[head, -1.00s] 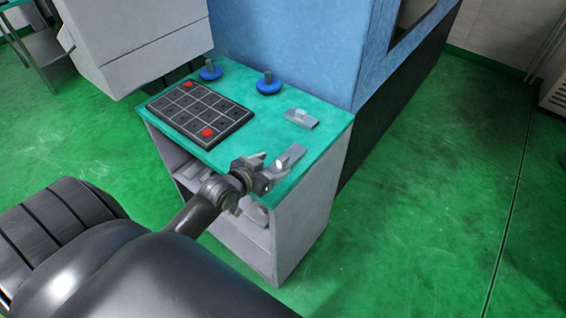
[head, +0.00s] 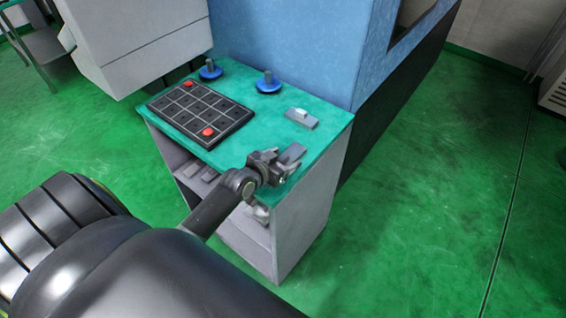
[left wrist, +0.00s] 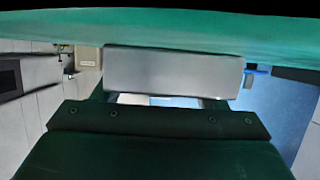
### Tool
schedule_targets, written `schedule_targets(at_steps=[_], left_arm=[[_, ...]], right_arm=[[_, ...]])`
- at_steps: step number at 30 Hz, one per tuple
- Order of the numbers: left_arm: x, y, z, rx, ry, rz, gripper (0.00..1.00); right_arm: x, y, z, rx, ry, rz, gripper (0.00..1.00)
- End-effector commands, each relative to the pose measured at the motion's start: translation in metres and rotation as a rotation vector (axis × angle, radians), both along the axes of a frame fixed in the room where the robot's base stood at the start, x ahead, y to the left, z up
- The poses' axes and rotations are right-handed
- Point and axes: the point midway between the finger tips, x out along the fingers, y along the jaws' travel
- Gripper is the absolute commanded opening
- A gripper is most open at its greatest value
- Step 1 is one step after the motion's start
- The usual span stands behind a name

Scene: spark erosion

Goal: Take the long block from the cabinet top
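The long block (head: 293,153) is pale grey and lies near the front right corner of the teal cabinet top (head: 262,133). My left gripper (head: 276,166) is right at the block's near end, with its fingers spread apart. In the left wrist view the block (left wrist: 172,72) fills the upper middle as a wide grey face, close to the fingers and against the teal top. It partly hides the fingertips, so I cannot tell whether they touch it. My right gripper is not in view.
A black tray (head: 199,112) with square pockets and two red pieces lies on the cabinet top. Two blue round-based knobs (head: 268,83) and a small grey stepped piece (head: 301,118) stand near the back. A blue machine (head: 290,45) rises behind. Green floor is clear at right.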

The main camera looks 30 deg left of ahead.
Motion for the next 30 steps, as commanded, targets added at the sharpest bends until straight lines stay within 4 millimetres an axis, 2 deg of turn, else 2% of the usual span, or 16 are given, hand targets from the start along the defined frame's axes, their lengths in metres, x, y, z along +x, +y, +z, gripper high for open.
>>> schedule_targets(at_steps=[2, 13, 20, 23, 30], left_arm=[[0.0, 0.0, 0.0, 0.0, 0.0, 0.0, 0.55], [0.0, 0.0, 0.0, 0.0, 0.0, 0.0, 0.07], [0.0, 0.0, 0.003, 0.001, -0.004, 0.0, 0.07], [0.001, 0.0, 0.01, 0.001, -0.006, -0.002, 0.07], [0.001, 0.0, 0.051, 0.003, -0.009, -0.004, 0.07]], right_arm=[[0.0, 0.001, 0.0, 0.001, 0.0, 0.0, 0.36], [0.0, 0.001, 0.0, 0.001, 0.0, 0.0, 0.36], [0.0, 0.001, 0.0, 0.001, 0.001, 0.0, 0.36], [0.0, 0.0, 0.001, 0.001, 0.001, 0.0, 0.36], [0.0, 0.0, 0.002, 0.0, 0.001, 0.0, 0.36]])
